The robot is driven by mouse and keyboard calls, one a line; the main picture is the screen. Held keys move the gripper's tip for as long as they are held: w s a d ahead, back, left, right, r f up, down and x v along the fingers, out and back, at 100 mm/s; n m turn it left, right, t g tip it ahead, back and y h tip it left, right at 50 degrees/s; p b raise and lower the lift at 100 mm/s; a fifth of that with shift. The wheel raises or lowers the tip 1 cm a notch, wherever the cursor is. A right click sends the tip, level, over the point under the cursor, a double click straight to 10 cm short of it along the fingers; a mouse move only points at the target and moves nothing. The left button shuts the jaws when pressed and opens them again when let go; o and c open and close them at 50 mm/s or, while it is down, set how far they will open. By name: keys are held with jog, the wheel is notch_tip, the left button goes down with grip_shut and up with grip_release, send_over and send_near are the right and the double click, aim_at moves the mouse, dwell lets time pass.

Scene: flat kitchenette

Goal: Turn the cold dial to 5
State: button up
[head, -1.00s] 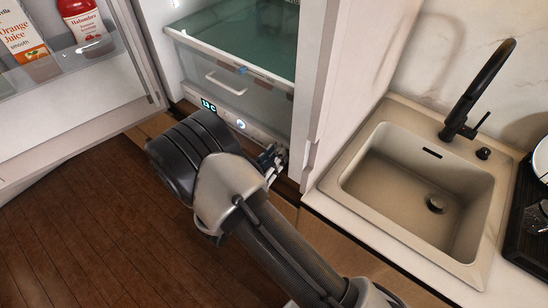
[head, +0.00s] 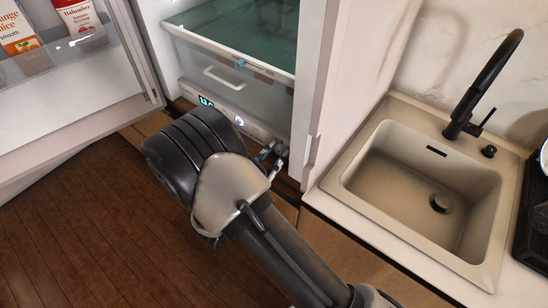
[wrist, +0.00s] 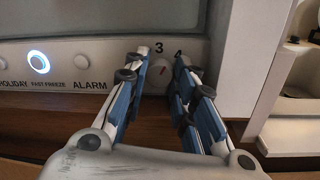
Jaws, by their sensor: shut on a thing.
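The cold dial (wrist: 159,76) is a small round pale knob on the fridge's lower panel. A red mark shows on its face, near the upper right; its exact setting is hard to read. The numbers 3 and 4 show above it, and other numbers are hidden by my fingers. My gripper (wrist: 162,58) has one finger on each side of the dial and is shut on it. In the head view my gripper (head: 273,154) is at the right end of the panel, and the dial cannot be made out there.
The fridge panel (head: 222,112) has a lit display and a lit round button (wrist: 38,62) left of the dial. A clear drawer (head: 225,80) is above. The open fridge door (head: 80,100) is at left. A cabinet side and sink (head: 420,190) are at right.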

dwell(0.5)
jog(key=o, duration=1.1)
jog(key=shift+c, duration=0.2)
jog(key=v, duration=1.2)
